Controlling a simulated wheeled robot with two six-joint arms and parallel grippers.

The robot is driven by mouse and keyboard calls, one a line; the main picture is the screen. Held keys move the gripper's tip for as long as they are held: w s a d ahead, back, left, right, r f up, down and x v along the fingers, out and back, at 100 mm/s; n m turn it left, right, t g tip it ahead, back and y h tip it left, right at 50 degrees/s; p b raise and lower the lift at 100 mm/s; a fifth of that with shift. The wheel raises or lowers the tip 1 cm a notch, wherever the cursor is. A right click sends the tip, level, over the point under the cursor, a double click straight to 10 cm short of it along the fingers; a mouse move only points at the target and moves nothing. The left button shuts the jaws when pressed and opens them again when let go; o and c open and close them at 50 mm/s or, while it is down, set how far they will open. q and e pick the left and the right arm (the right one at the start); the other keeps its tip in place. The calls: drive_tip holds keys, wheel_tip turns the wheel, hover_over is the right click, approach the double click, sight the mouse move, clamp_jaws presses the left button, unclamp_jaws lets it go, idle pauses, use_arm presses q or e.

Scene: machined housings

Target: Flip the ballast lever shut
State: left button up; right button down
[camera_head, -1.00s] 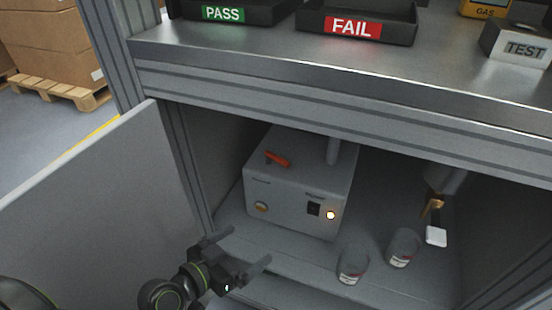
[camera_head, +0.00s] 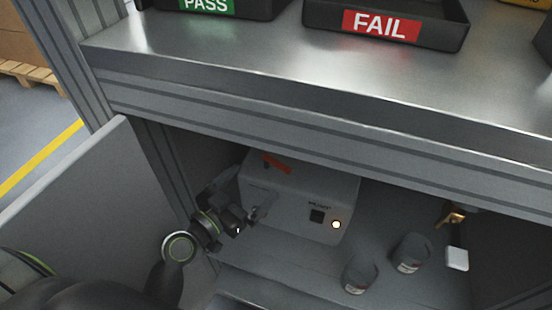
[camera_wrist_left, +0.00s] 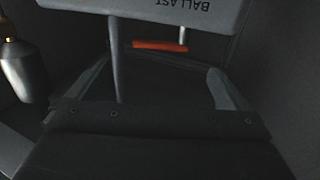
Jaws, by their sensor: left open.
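The ballast lever (camera_head: 276,163) is a small orange-red bar on top of the pale grey housing (camera_head: 300,195) inside the cupboard. In the left wrist view the lever (camera_wrist_left: 160,46) lies beyond my fingers, near a pale panel (camera_wrist_left: 165,10) with upside-down BALLAST lettering. My left gripper (camera_head: 258,205) is at the housing's left front, lower than the lever in the picture. It is open, its fingers apart with nothing held between them. Whether a finger touches the housing cannot be told. My right gripper is out of view.
The housing's front has a black switch (camera_head: 317,216) and a lit lamp (camera_head: 336,224). Two grey cups (camera_head: 360,275) stand to the right, near a brass-coloured part (camera_head: 452,216) and white tag (camera_head: 457,259). The bench edge (camera_head: 300,130) overhangs; the open door (camera_head: 100,210) is at left.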

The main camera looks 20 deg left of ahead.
sight(274, 164)
use_arm(q)
drive_tip(key=p+x, duration=0.1)
drive_tip(key=x, duration=0.8)
drive_tip(key=shift+w+d, duration=0.1)
drive_tip(key=shift+w, duration=0.25)
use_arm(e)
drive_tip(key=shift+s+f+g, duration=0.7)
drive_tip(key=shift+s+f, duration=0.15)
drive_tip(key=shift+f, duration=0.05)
use_arm(q)
drive_tip(key=c, duration=1.4)
drive_tip(key=shift+f, duration=0.1)
drive_tip(key=shift+s+m+h+b, duration=0.1)
drive_tip(key=shift+m+h+b, duration=0.35)
drive_tip(key=shift+b, duration=0.4)
drive_tip(key=shift+s+m+g+h+b, duration=0.1)
drive_tip(key=shift+m+g+h+b, duration=0.15)
drive_tip(key=shift+g+h+b, duration=0.25)
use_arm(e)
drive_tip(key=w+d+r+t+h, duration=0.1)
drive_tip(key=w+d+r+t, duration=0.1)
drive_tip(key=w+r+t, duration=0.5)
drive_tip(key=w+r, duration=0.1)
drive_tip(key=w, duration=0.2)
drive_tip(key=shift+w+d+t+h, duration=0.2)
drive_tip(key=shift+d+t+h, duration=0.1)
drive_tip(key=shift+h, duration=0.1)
